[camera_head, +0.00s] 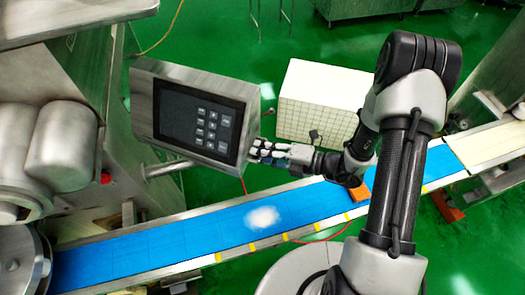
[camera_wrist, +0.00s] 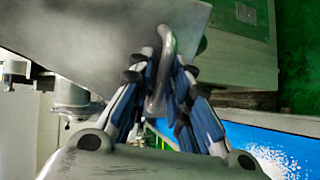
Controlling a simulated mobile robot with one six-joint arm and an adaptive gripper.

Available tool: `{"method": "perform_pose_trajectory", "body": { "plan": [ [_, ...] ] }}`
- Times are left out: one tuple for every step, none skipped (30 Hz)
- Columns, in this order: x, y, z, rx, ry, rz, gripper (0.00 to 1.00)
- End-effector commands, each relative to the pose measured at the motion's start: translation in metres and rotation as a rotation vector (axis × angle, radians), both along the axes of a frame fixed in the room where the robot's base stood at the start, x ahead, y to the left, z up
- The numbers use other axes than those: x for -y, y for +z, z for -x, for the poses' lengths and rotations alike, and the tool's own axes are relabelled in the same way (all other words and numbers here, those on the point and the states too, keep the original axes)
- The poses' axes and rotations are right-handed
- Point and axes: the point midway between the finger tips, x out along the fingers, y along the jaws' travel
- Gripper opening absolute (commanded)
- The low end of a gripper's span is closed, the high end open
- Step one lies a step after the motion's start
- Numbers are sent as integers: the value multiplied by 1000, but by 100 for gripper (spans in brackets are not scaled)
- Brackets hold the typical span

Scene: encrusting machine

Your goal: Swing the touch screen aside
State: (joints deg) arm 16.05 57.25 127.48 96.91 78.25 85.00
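The touch screen (camera_head: 203,120) is a grey metal box with a dark panel and several light keys, on an arm left of the blue belt. My gripper (camera_head: 257,151) is at its lower right edge. In the wrist view the grey metal housing (camera_wrist: 100,38) fills the upper left, and a curved metal handle (camera_wrist: 166,42) sticks out from it. My gripper's fingertips (camera_wrist: 162,64) lie on both sides of this handle, close against it, and look shut on it. The handle is hidden in the head view.
The blue conveyor belt (camera_head: 180,238) runs below the screen, with a white powdery patch (camera_head: 262,217) on it. A white tiled box (camera_head: 318,100) stands behind my gripper. Machine bodies (camera_head: 58,140) stand close on the left. Green floor (camera_head: 225,35) is open behind the screen.

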Motion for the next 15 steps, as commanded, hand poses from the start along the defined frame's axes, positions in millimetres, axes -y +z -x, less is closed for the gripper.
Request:
{"method": "perform_pose_trajectory", "body": {
  "plan": [
    [0, 0, 0, 0, 0, 0, 18],
    [0, 0, 0, 0, 0, 0, 17],
    [0, 0, 0, 0, 0, 0, 14],
    [0, 0, 0, 0, 0, 0, 12],
    [0, 0, 0, 0, 0, 0, 10],
    [0, 0, 0, 0, 0, 0, 8],
    [0, 0, 0, 0, 0, 0, 6],
    [0, 0, 0, 0, 0, 0, 4],
    [0, 0, 0, 0, 0, 0, 1],
    [0, 0, 0, 0, 0, 0, 0],
    [0, 0, 0, 0, 0, 0, 0],
    [0, 0, 0, 0, 0, 0, 0],
    [0, 0, 0, 0, 0, 0, 0],
    [0, 0, 0, 0, 0, 0, 0],
    [0, 0, 0, 0, 0, 0, 0]
  ]
}}
